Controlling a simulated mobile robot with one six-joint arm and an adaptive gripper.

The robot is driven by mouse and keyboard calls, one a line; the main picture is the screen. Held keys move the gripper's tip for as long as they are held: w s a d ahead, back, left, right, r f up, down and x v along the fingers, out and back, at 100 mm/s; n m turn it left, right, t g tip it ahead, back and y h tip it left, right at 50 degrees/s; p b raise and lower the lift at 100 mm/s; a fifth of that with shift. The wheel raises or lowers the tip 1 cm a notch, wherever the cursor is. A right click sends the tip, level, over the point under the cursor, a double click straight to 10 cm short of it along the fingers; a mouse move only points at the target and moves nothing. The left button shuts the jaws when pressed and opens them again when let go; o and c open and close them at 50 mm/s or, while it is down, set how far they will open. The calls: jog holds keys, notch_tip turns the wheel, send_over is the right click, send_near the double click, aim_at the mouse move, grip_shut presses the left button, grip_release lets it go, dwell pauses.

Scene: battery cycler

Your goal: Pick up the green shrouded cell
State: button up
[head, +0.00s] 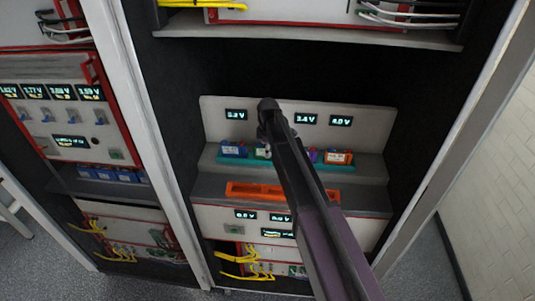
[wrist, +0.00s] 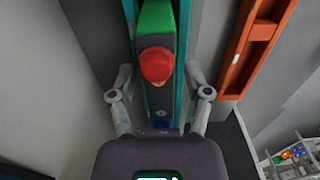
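The green shrouded cell shows only as a small pale and green piece (head: 262,153) in the teal rack in the head view, partly beside my arm. In the wrist view a green block (wrist: 156,18) lies at the top between the teal rack's sides (wrist: 184,30). A round red cap (wrist: 157,64) sits below it, and I cannot tell which part it belongs to. My gripper (wrist: 160,85) is open, with its fingers apart on either side of the rack line. I see nothing held. In the head view my arm hides its fingertips and the rack's middle.
A blue cell (head: 233,150) and an orange-red cell (head: 338,157) stand in the rack, with a purple one partly hidden by my arm. An orange tray (head: 250,190) lies in front. The upper shelf (head: 300,38) and cabinet posts (head: 150,130) bound the bay.

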grip_shut()
jog(key=shift+r, duration=0.1)
notch_tip(320, 180, up, 3)
jog(key=p, duration=0.3)
jog(key=shift+r, duration=0.1)
jog(key=s+d+p, duration=0.1)
jog(key=s+d, duration=0.2)
jog(key=s, duration=0.4)
jog(key=s+d+r+p, duration=0.1)
jog(key=s+d, duration=0.3)
jog(key=s, duration=0.3)
jog(key=shift+d+r, duration=0.3)
jog(key=w+a+r+p, duration=0.1)
jog(key=a, duration=1.3)
jog(key=shift+a, duration=0.4)
